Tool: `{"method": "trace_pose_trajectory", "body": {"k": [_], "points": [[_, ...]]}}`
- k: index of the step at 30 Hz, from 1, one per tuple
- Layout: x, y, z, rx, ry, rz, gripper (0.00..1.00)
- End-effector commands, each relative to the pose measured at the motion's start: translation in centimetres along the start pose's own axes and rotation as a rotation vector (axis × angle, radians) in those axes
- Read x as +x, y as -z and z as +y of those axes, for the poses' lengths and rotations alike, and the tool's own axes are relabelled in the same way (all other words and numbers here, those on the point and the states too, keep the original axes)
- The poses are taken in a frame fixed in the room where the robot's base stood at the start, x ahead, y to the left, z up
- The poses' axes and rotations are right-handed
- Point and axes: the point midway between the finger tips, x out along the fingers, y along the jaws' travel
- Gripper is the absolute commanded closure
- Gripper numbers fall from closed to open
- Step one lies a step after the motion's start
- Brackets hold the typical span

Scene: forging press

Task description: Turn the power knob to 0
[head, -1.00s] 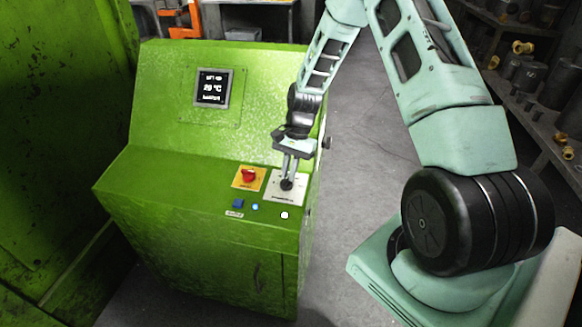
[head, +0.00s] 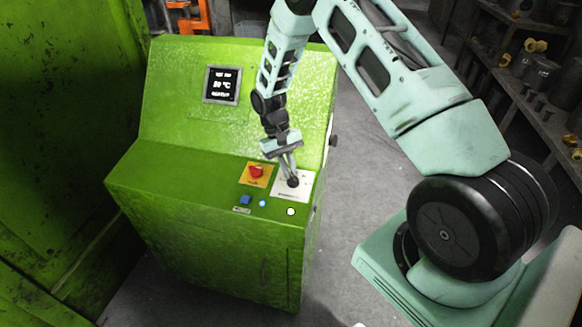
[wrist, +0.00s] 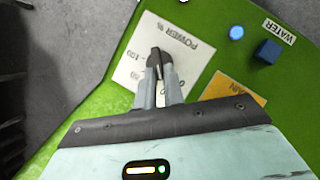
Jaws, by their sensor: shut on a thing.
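The black power knob (wrist: 156,62) sits on a white plate (wrist: 197,50) marked "POWER %" in the wrist view. My gripper (wrist: 157,76) is shut on the knob, with one finger on each side of it. The fingers hide part of the plate's scale, so the knob's exact setting cannot be read. In the head view my gripper (head: 289,174) reaches down onto the knob (head: 293,182), on the white plate (head: 302,191) near the right edge of the green console (head: 200,190).
A red knob (head: 256,172) on a yellow plate is just left of the white plate. A screen (head: 222,85) is on the sloped panel. Shelves (head: 520,75) stand at right.

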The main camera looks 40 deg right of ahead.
Motion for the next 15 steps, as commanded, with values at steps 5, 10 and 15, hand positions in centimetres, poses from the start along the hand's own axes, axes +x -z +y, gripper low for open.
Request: {"method": "trace_pose_trajectory", "body": {"k": [5,10,15], "points": [[0.55,-0.25,-0.54,-0.150,-0.084,-0.010,1.00],[0.60,-0.35,-0.84,-0.285,-0.160,-0.010,1.00],[0.71,-0.49,-1.09,-0.404,-0.226,-0.012,1.00]]}}
